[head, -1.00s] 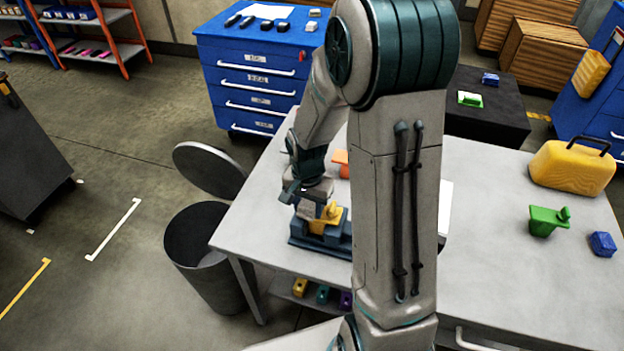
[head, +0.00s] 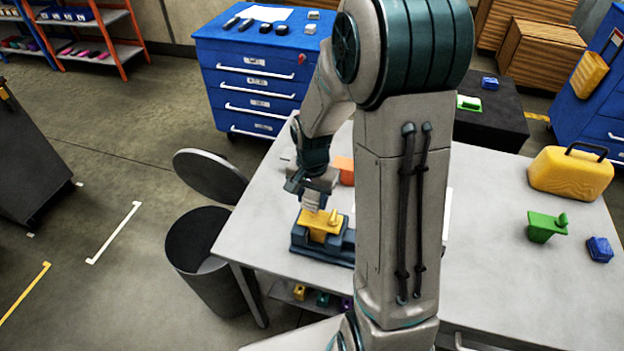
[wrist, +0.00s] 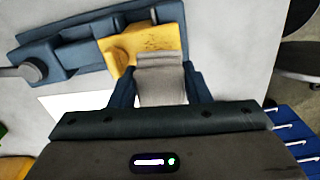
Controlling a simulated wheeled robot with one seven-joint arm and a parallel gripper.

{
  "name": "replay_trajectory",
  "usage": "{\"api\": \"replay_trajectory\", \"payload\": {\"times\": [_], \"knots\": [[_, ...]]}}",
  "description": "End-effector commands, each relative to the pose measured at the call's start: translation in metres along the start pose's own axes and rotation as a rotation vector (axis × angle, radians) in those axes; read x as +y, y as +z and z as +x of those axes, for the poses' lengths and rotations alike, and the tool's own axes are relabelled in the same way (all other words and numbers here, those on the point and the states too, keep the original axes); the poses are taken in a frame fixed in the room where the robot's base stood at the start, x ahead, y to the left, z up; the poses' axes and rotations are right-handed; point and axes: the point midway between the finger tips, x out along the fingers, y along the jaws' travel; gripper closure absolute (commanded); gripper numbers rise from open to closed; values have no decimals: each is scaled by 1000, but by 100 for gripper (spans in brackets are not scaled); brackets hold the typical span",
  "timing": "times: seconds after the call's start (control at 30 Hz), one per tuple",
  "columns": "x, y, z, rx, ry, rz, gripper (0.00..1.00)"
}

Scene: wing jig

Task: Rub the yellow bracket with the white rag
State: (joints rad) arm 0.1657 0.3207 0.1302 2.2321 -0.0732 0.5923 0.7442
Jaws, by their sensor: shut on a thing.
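The yellow bracket (head: 318,229) sits in a dark blue fixture (head: 307,247) near the left edge of the grey table. Dark marks show on the bracket's top in the wrist view (wrist: 160,38). My gripper (head: 313,188) is shut on the white rag (head: 311,201), which looks light grey and folded in the wrist view (wrist: 161,78). The rag is at the bracket's far side in the head view and overlaps its edge in the wrist view. I cannot tell whether they touch. My arm hides the middle of the table.
An orange thing (head: 344,169) lies behind my gripper. A green part (head: 546,227), a blue part (head: 600,249) and a yellow case (head: 571,174) stand on the table's right side. An open bin (head: 207,250) stands off the left edge.

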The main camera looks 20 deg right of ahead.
Motion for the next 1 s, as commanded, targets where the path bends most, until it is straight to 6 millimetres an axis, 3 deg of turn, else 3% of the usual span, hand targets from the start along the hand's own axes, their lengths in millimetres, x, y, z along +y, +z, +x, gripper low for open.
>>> {"api": "replay_trajectory", "payload": {"times": [0.4,1.0], "knots": [[0,0,-40,1,0,2,82],[0,0,-42,0,0,2,82]]}}
